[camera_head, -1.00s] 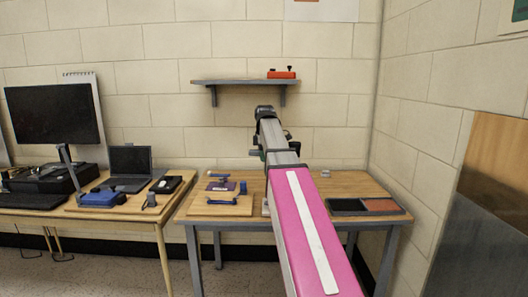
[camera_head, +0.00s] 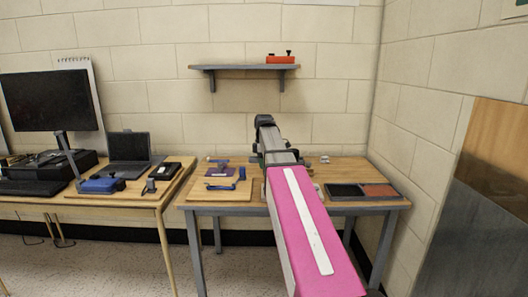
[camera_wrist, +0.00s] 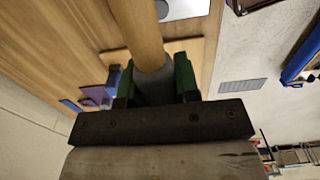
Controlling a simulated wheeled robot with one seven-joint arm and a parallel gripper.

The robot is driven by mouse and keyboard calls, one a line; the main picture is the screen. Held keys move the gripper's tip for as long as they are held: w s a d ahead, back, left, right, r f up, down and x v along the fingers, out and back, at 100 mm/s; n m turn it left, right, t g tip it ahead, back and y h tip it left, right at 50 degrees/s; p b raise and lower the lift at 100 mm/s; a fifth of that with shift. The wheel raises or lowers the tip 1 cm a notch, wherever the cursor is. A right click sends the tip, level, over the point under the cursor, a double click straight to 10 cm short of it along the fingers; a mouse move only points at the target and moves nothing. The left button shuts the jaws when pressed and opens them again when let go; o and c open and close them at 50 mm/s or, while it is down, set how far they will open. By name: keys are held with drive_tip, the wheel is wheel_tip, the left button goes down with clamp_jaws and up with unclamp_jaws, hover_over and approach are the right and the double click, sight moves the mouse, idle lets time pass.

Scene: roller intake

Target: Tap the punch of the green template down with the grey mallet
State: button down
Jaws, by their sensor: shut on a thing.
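In the wrist view my gripper (camera_wrist: 153,84) is shut with its green-padded fingers around the dark grey end of a round wooden shaft, which looks like the grey mallet (camera_wrist: 143,35). The shaft runs away from the fingers past the top of the picture, so its far end is out of view. In the head view my arm reaches over the right-hand table, and its own links hide the gripper's tips and what they hold. I cannot make out the green template or its punch in either view.
The wooden table (camera_head: 232,203) carries a purple plate (camera_head: 219,172) and a blue handled thing (camera_head: 228,185) at left. A dark and reddish two-part tray (camera_head: 362,191) lies at right. A wall shelf (camera_head: 244,68) holds a red object (camera_head: 281,60). A second table with electronics stands left.

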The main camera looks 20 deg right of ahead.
wheel_tip(320, 180, down, 6)
drive_tip(key=shift+f, duration=0.1)
wheel_tip(320, 180, up, 15)
drive_tip(key=shift+r, duration=0.1)
idle(0.4)
